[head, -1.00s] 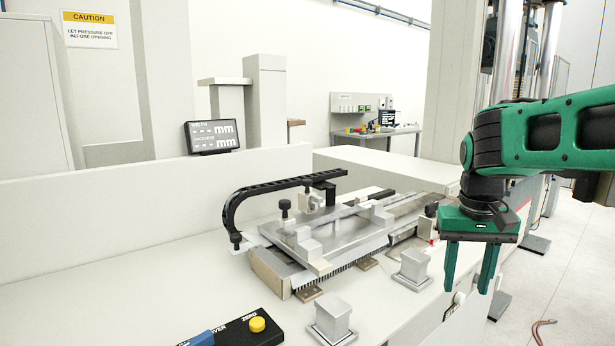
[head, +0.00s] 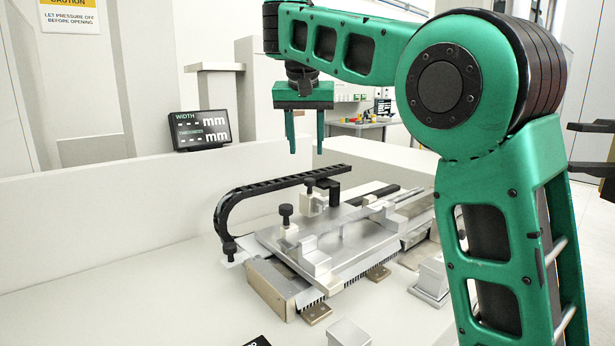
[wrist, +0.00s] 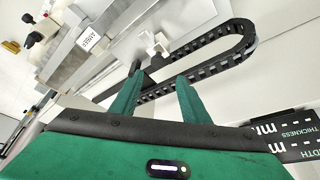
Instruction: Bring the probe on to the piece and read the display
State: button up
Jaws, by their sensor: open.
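The display (head: 199,130) stands behind the low wall at left in the head view and shows WIDTH and THICKNESS, each with dashes before "mm". It also shows in the wrist view (wrist: 292,130). The measuring fixture (head: 352,262) is a metal plate on the bench with small blocks. Two blocks carry black knobs (head: 286,212), (head: 311,186); which part is the probe I cannot tell surely. A thin metal strip that may be the piece lies along the plate. My gripper (head: 306,150) is open and empty, pointing down above the fixture's rear; its fingers (wrist: 160,78) show apart.
A black cable chain (head: 222,205) curves around the fixture's left and back. Grey square posts (head: 348,333), (head: 432,276) stand in front. A low wall (head: 90,215) runs behind the bench. The bench's left part is clear. My arm hides the right side.

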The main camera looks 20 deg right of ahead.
aim_at(309, 179)
jog(key=x, duration=1)
jog(key=shift+d, duration=0.3)
jog(key=c, duration=0.9)
jog(key=shift+a, duration=0.1)
